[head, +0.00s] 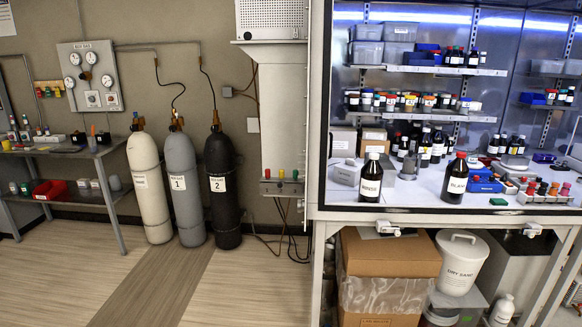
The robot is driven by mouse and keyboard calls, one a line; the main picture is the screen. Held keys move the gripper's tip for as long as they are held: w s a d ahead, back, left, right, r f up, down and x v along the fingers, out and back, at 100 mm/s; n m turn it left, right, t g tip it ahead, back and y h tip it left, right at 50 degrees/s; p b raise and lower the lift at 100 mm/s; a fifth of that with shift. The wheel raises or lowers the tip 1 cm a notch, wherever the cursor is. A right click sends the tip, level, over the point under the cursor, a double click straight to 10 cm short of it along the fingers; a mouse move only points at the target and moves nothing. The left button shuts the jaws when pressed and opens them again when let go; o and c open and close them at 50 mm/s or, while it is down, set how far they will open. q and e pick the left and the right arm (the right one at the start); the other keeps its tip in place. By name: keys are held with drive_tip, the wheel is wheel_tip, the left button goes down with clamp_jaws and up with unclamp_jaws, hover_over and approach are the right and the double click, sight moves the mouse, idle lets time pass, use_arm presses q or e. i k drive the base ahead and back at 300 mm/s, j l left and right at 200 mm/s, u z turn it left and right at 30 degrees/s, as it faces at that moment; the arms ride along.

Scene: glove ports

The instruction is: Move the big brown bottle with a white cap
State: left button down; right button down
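A big dark brown bottle (370,182) with a white label and what looks like a white cap stands upright near the front edge of the cabinet's work surface, at its left. A second big dark brown bottle (455,182) with a white label and a reddish cap stands upright to its right. Smaller dark bottles (437,146) with white labels stand behind them. Neither of my grippers shows in the head view, and nothing is seen holding the bottles.
The bottles stand inside a lit cabinet with shelves (440,70). Boxes (346,173) are behind the first bottle; a blue rack (485,184) is right of the second. The surface between the bottles is mostly clear. Cardboard boxes (390,255) and a white bucket (461,262) sit below.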

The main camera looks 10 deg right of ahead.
sight(372, 173)
drive_tip(key=i+l, duration=1)
drive_tip(key=l, duration=0.15)
